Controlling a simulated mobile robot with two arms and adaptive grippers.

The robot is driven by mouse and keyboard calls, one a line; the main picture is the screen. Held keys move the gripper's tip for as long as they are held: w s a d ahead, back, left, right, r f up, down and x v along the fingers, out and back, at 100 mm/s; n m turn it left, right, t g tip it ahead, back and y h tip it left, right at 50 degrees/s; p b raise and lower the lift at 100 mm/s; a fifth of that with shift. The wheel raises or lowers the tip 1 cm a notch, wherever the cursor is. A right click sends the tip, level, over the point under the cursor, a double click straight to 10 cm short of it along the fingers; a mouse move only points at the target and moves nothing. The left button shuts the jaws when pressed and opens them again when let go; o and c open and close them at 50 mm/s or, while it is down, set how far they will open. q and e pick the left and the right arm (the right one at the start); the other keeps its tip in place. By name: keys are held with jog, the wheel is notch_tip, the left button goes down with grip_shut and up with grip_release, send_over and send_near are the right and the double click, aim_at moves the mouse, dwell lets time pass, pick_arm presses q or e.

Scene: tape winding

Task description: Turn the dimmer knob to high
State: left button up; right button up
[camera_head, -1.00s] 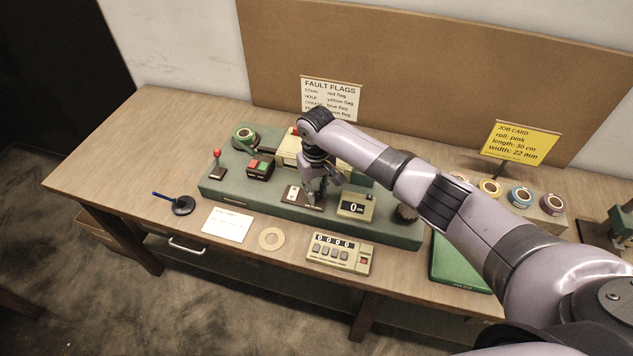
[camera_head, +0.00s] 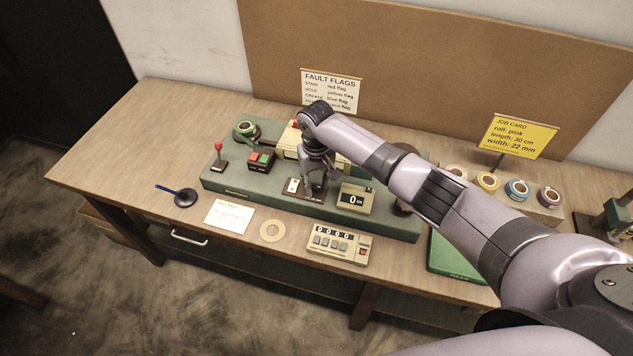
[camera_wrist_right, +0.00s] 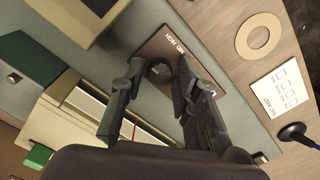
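The dimmer is a brown plate (camera_wrist_right: 165,42) with printed lettering and a dark round knob (camera_wrist_right: 158,69) in the right wrist view. In the head view its plate (camera_head: 316,200) sits on the green machine base, partly hidden by my gripper. My right gripper (camera_wrist_right: 157,82) is open, its two dark fingers on either side of the knob. Contact with the knob cannot be told. In the head view the right gripper (camera_head: 313,185) points down over the plate. The knob's setting is not readable. My left gripper is not in view.
A small display box (camera_head: 355,198) stands close right of the gripper. A red-and-green button box (camera_head: 261,160) and a red-topped lever (camera_head: 219,158) are to the left. A counter (camera_head: 338,244) and a cardboard ring (camera_head: 272,231) lie in front of the base (camera_head: 240,188).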

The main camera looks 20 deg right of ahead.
aim_at(316, 187)
jog(key=shift+o, duration=0.9)
notch_tip(316, 187, up, 12)
jog(key=shift+f, duration=0.1)
